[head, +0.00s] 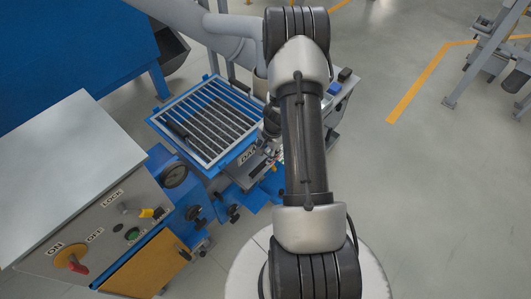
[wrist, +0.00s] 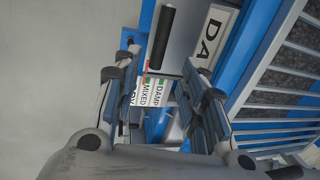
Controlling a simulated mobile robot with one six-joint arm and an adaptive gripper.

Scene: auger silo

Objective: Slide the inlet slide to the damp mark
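My gripper (wrist: 162,68) is open in the wrist view, its two dark fingers apart with a gap between them. A black cylindrical handle (wrist: 165,38), which looks like the inlet slide's grip, lies ahead, its near end between the fingertips in the picture. I see no finger touching it; the depth is hard to tell. A white label (wrist: 148,92) with the words DAMP and MIXED, and a third word partly covered, shows between the fingers. Which mark the slide stands at cannot be told. In the head view my arm hides most of the gripper and slide.
A blue-framed grate (head: 205,122) over dark material lies left of my arm; it also shows in the wrist view (wrist: 285,85). A control panel (head: 95,235) with a red-and-yellow switch stands at lower left. Open floor (head: 440,200) lies to the right.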

